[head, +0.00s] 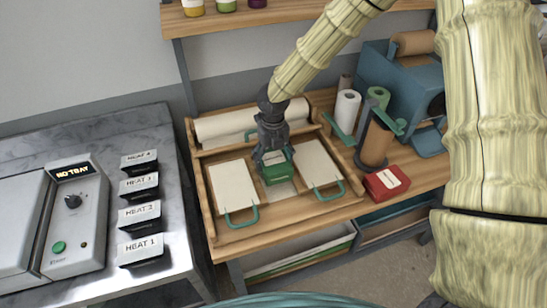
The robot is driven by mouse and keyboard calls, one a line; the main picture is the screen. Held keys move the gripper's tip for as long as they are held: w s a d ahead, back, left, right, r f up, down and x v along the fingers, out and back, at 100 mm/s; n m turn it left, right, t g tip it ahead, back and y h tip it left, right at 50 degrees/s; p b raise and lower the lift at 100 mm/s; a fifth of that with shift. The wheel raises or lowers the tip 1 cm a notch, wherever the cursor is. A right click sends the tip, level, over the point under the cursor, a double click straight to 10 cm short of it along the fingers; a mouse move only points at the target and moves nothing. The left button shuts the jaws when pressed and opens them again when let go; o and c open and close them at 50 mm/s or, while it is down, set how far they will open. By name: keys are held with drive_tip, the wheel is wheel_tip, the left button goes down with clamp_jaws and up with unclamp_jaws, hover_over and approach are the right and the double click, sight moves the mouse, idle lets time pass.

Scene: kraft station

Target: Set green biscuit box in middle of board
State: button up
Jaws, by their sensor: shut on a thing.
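My gripper (272,157) points down over the wooden workbench and is shut on the green biscuit box (276,174). The box is between two pale panels, a left panel (232,187) and a right panel (318,163), each with a teal handle. The wooden board (268,236) lies under the panels. A pale patch (284,190) shows just in front of the box. I cannot tell whether the box touches the surface below it. The gripper hides the top and back of the box.
A red box (386,182) lies at the bench's right front. Paper rolls (346,112), a brown roll (376,143) and a blue machine (400,83) stand at the right. A white roll (225,124) lies behind. A metal counter (115,118) with several heat labels is left.

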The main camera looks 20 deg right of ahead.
drive_tip(key=shift+s+f, duration=0.2)
drive_tip(key=shift+s, duration=0.05)
drive_tip(key=shift+w+f, duration=0.2)
drive_tip(key=shift+f, duration=0.35)
drive_tip(key=shift+s+f, duration=0.15)
drive_tip(key=shift+f, duration=0.6)
drive_tip(key=o, duration=1.2)
